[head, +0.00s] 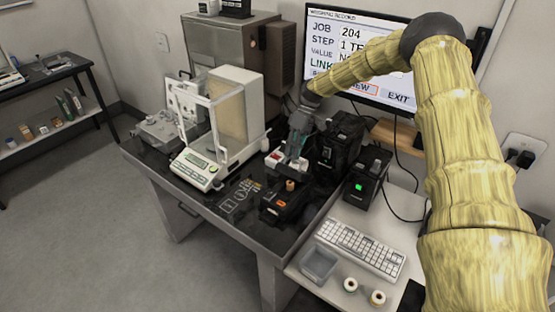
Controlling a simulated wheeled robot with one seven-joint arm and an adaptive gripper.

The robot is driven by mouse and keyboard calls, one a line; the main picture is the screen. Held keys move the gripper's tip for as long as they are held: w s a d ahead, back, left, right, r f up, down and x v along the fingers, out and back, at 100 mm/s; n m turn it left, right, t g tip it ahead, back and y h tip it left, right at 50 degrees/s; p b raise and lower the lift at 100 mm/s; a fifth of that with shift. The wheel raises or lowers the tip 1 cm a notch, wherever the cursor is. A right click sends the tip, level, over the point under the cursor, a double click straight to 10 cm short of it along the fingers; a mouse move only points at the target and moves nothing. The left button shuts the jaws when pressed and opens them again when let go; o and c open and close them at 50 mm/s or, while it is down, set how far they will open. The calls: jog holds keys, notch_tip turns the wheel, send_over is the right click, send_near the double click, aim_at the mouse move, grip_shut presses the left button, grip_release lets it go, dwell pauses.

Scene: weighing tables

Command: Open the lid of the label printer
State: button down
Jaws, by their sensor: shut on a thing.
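A low black device with an orange light, which looks like the label printer (281,207), sits near the front right of the dark table. A small tan roll (290,185) shows at its top. How far the lid is raised cannot be told.
A balance with a glass draft shield (196,172) stands left of my gripper. Two black boxes with green lights (340,140) (371,172) stand close on the right. A monitor (350,40) is behind. A keyboard (360,248) and clear tray (319,263) lie in front right.

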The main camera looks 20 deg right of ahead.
jog(key=c, duration=1.9)
grip_release()
jog(key=shift+w, duration=0.1)
jog(key=shift+c, duration=0.2)
jog(key=o, duration=0.3)
jog(key=shift+d+f, duration=0.1)
jog(key=shift+f, duration=0.05)
jog(key=shift+o, duration=0.4)
jog(key=shift+w+d+r, duration=0.15)
jog(key=shift+d+r, duration=0.1)
jog(key=shift+r, duration=0.3)
jog(key=v, duration=1.1)
jog(key=shift+a, duration=0.1)
